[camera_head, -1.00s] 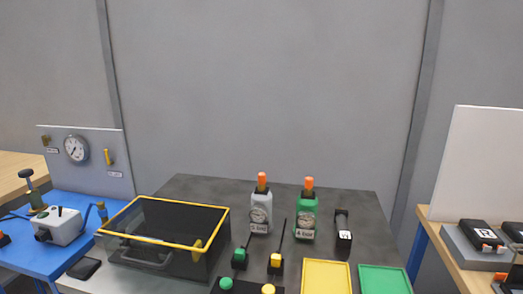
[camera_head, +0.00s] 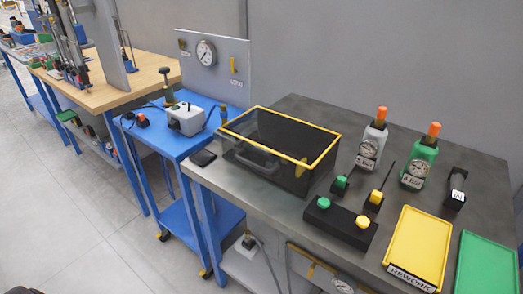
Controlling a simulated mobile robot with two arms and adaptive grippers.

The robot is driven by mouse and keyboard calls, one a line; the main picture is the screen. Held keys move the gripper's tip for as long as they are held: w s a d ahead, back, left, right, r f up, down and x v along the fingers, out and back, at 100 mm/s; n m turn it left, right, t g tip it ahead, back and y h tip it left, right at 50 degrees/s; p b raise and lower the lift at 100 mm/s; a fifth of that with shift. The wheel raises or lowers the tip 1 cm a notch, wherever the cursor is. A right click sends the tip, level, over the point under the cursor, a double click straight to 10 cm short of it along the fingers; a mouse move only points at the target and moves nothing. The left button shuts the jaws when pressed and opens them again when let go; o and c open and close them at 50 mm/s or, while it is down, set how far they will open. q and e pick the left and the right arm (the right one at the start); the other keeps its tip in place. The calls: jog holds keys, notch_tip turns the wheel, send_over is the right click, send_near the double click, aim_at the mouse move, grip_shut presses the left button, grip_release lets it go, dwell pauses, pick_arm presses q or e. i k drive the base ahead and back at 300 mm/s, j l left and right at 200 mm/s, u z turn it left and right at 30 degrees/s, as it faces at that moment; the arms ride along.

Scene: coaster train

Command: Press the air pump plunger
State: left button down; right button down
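What looks like the air pump (camera_head: 168,92) stands upright on the blue cart (camera_head: 220,97), left of the dark box. It has a dark knob on top of a thin rod, above a dark green body. The knob is up, with a stretch of rod showing below it. Nothing touches it.
A grey-white device (camera_head: 187,119) with hoses and a red button (camera_head: 143,121) sit near the pump. A gauge panel (camera_head: 210,65) rises behind. A yellow-rimmed dark box (camera_head: 272,158) stands on the grey table (camera_head: 290,205). Open floor (camera_head: 75,215) lies at front left.

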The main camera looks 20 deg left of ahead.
aim_at(165, 70)
jog(key=i+j, duration=0.1)
jog(key=j, duration=0.3)
jog(key=i+j+u, duration=0.1)
jog(key=j, duration=0.3)
jog(key=i+j, duration=0.1)
jog(key=j, duration=0.25)
jog(key=i+j, duration=0.1)
jog(key=j, duration=0.3)
jog(key=i+j+u, duration=0.1)
jog(key=j, duration=0.25)
jog(key=i+j, duration=0.1)
jog(key=j, duration=0.3)
jog(key=i+j+u, duration=0.1)
jog(key=j, duration=0.25)
